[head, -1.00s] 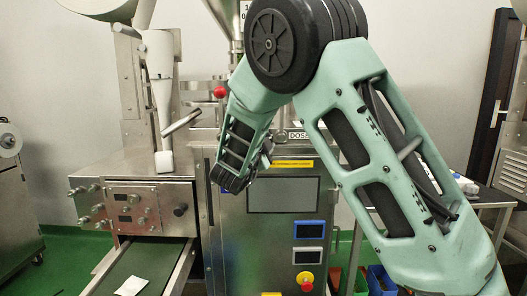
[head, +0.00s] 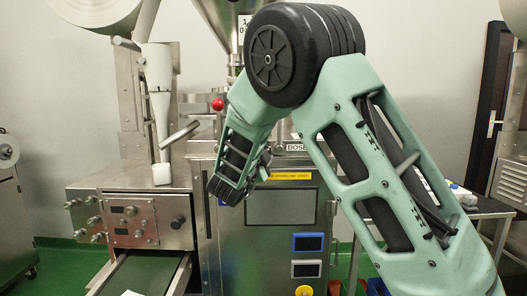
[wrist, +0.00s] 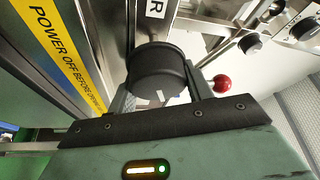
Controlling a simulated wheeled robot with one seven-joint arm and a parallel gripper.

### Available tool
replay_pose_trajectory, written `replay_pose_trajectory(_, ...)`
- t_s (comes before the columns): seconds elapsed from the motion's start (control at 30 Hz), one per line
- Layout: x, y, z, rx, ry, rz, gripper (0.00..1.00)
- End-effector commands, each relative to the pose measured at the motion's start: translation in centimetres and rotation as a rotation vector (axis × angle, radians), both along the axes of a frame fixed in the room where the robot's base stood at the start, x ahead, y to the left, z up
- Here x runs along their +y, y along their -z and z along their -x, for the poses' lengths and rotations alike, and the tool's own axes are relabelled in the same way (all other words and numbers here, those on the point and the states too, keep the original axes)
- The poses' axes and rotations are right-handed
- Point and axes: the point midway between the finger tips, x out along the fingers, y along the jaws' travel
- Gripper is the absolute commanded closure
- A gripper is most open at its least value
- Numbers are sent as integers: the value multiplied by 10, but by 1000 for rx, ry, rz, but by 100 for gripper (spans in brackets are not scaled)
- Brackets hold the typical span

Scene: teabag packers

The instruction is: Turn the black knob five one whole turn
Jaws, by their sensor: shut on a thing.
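The black knob (wrist: 157,68), a thick round knob with a white mark on its face, fills the middle of the wrist view. My gripper (wrist: 160,92) is shut on it, with one grey finger on each side. I cannot tell from the view whether this is knob five. In the head view my wrist (head: 238,165) is in front of the machine's upper front, left of its screen, and the gripped knob is hidden behind it.
A red ball lever (wrist: 221,83) sticks out close to the right finger; it also shows in the head view (head: 218,104). A yellow "POWER OFF" label (wrist: 62,55) is at left. Smaller knobs (wrist: 250,44) stand farther off.

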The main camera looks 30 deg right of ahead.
Motion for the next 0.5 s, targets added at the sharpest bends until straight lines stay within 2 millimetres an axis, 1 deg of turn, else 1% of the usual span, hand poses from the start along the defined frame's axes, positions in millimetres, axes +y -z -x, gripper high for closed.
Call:
replay_pose_trajectory(0.03,10,6,-4,4,-25,-20,72)
replay_pose_trajectory(0.3,10,5,-5,4,-27,-19,72)
replay_pose_trajectory(0.33,10,5,-5,4,-27,-19,41)
replay_pose_trajectory(0.37,10,5,-5,4,-27,-18,33)
replay_pose_trajectory(0.4,10,6,-5,4,-27,-18,29)
replay_pose_trajectory(0.5,10,7,-4,6,-26,-18,29)
